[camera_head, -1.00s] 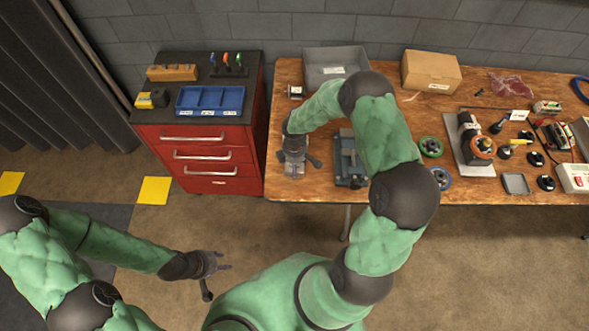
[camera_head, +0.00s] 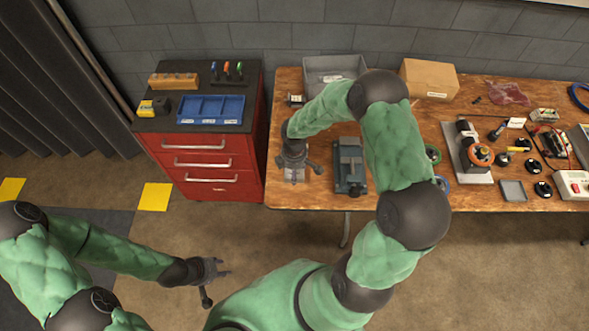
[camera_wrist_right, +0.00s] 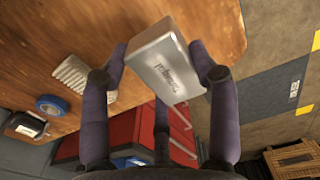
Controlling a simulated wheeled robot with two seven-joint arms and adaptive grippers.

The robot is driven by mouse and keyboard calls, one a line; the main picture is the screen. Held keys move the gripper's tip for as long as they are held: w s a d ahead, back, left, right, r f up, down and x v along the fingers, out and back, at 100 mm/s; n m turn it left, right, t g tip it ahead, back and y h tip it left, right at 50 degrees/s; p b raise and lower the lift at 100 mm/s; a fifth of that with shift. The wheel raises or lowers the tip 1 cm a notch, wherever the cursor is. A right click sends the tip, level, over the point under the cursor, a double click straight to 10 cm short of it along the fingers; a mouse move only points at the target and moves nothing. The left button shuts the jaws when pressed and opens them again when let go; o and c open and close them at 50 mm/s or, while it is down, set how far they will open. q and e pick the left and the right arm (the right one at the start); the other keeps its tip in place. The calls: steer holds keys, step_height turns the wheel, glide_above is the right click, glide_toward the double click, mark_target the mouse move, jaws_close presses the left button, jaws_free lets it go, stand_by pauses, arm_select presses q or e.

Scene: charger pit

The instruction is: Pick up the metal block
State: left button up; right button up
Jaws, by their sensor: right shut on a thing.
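The metal block (camera_wrist_right: 168,62) is a silvery rectangular block with dark lettering on its face, seen large in the right wrist view. My right gripper (camera_wrist_right: 160,75) is shut on it, with fingers on both its sides and a third finger below. In the head view the block (camera_head: 294,174) shows small and pale under the right gripper (camera_head: 293,160), over the left end of the wooden table (camera_head: 400,200). I cannot tell its exact height above the table. My left gripper (camera_head: 217,280) is open and empty, away from the table over the floor.
A grey-blue vise (camera_head: 349,165) stands just right of the right gripper. A grey bin (camera_head: 318,68) and a cardboard box (camera_head: 428,80) stand behind. A red drawer cabinet (camera_head: 215,188) with a blue tray (camera_head: 210,109) is to the left. The right wrist view shows blue tape (camera_wrist_right: 50,105).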

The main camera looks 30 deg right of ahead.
steer(key=s+a+r+p, duration=0.1)
steer(key=s+a+r, duration=0.5)
steer(key=s, duration=0.3)
steer(key=shift+s+r, duration=0.4)
steer(key=shift+r, duration=0.15)
steer(key=shift+w, duration=0.1)
